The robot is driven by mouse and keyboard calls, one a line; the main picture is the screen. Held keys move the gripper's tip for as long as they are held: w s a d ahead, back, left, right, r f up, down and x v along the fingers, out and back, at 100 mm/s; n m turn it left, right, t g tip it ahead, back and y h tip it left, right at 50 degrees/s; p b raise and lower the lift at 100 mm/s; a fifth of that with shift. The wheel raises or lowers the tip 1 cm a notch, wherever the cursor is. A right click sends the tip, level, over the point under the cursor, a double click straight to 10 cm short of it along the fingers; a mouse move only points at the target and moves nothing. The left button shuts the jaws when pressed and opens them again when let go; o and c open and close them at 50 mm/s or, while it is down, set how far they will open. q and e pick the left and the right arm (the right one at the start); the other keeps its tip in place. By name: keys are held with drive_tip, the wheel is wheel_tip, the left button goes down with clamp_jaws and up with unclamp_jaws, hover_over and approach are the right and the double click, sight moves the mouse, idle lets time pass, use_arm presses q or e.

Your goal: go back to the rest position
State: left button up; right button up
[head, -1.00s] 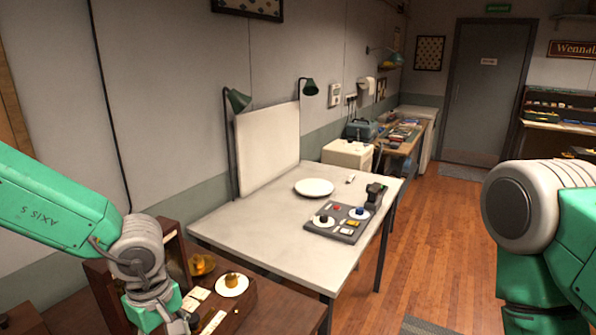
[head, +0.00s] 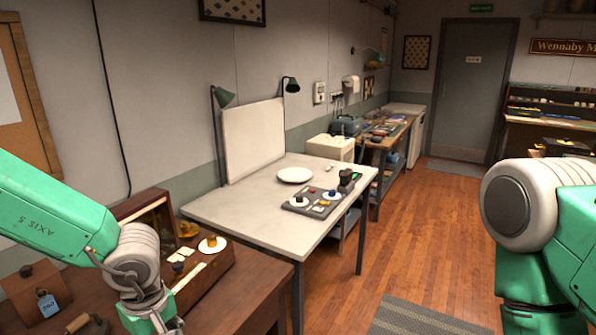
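My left arm comes in from the left, green with a grey wrist. The wrist hangs down in front of the brown desk (head: 240,286). My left gripper's fingers are cut off by the bottom edge, so their state does not show. My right arm stands at the right edge, its green and white links filling that corner. My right gripper is outside the picture. Neither arm visibly touches the white table (head: 240,210).
A control panel (head: 300,208) and white plate (head: 294,174) are on the white table. An open wooden box (head: 207,271) and a blue-tagged block (head: 25,290) are on the desk. The wooden floor (head: 420,240) to the right is clear except for a grey mat (head: 420,318).

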use_arm(q)
drive_tip(key=s+a+f+m+t+y, duration=0.25)
drive_tip(key=s+a+f+m, duration=0.2)
drive_tip(key=a+f, duration=0.4)
drive_tip(key=s+d+f+m+g+h, duration=0.15)
drive_tip(key=s+f+m, duration=0.25)
drive_tip(key=s, duration=0.5)
drive_tip(key=s+d+f+m+h, duration=0.1)
drive_tip(key=s+d+f+m, duration=0.1)
drive_tip(key=s+f+m, duration=0.45)
wheel_tip(320, 180, down, 17)
drive_tip(key=s+n+b, duration=0.2)
drive_tip(key=b, duration=1.7)
drive_tip(key=shift+s+f+n+g+h, duration=0.15)
drive_tip(key=shift+n+g+h, duration=0.15)
drive_tip(key=shift+n, duration=0.1)
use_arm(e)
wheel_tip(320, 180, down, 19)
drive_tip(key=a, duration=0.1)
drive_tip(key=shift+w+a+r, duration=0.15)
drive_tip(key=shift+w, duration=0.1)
use_arm(q)
drive_tip(key=shift+d, duration=0.25)
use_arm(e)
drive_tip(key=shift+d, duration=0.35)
use_arm(q)
drive_tip(key=shift+a, duration=0.3)
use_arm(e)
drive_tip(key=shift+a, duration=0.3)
